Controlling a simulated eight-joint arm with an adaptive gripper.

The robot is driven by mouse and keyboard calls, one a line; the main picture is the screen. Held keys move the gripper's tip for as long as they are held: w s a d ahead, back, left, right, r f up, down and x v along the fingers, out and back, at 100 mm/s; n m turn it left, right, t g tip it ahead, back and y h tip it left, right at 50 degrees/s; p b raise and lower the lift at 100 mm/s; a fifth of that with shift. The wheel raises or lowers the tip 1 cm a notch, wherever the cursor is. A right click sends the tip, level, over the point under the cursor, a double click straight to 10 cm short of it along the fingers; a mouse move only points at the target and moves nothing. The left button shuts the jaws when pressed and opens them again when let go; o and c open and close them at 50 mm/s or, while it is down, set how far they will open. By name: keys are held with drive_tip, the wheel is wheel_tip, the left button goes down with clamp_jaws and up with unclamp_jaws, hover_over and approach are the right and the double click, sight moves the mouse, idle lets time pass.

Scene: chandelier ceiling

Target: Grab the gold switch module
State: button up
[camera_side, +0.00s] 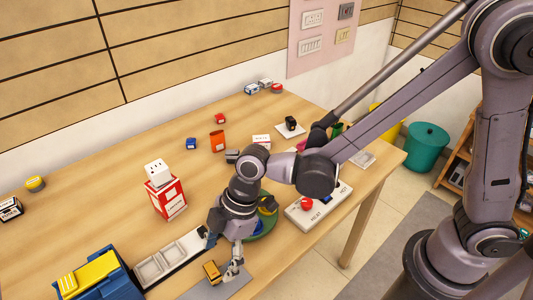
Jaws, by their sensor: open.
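A small gold block with a dark side, which looks like the gold switch module (211,271), lies on a grey mat (208,291) near the front edge of the table. My gripper (234,268) points down just to the right of it, close to the mat. My gripper is open. The view is too small to tell whether a finger touches the module. My arm reaches in from the right and hides part of the table behind the gripper.
A white tray with square recesses (140,284) and a blue case with a yellow top (97,272) stand to the left. A red and white box (176,199) stands behind.

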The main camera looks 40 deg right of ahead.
sight(213, 268)
drive_tip(key=shift+x, duration=2.75)
drive_tip(key=shift+w+a+r, duration=0.1)
drive_tip(key=shift+w+a, duration=0.05)
drive_tip(key=c, duration=1.2)
